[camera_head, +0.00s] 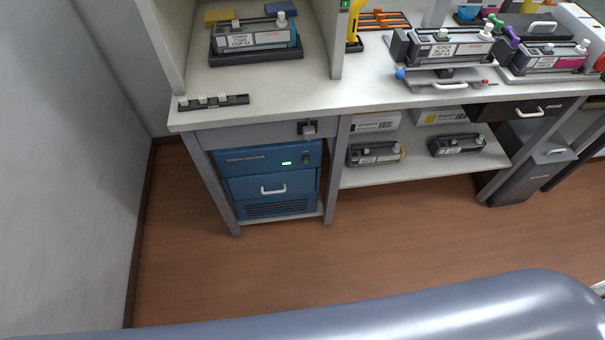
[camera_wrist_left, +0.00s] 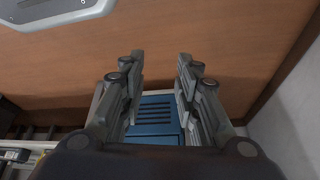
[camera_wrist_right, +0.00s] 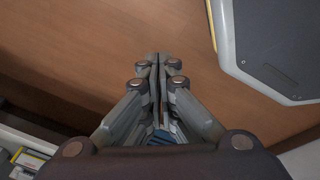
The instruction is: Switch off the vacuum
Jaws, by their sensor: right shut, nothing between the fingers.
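The vacuum is a blue cabinet (camera_head: 250,188) under the left end of the bench in the head view, with a handled drawer and vent slots below. Its small green display (camera_head: 287,163) is lit, and a dark switch (camera_head: 305,157) sits to its right. I cannot tell the switch's position. Neither gripper shows in the head view. My left gripper (camera_wrist_left: 160,58) is open and empty, with the blue slotted vacuum (camera_wrist_left: 158,112) seen between its fingers. My right gripper (camera_wrist_right: 155,57) is shut and empty; a bit of blue (camera_wrist_right: 160,138) shows behind its fingers.
A grey socket-like fitting (camera_head: 308,128) is on the bench's front edge above the vacuum. Bench legs flank the vacuum. A wall (camera_head: 60,180) stands to the left. The wooden floor (camera_head: 230,270) before the vacuum is clear. Cartridges (camera_head: 375,153) sit on the shelf to the right.

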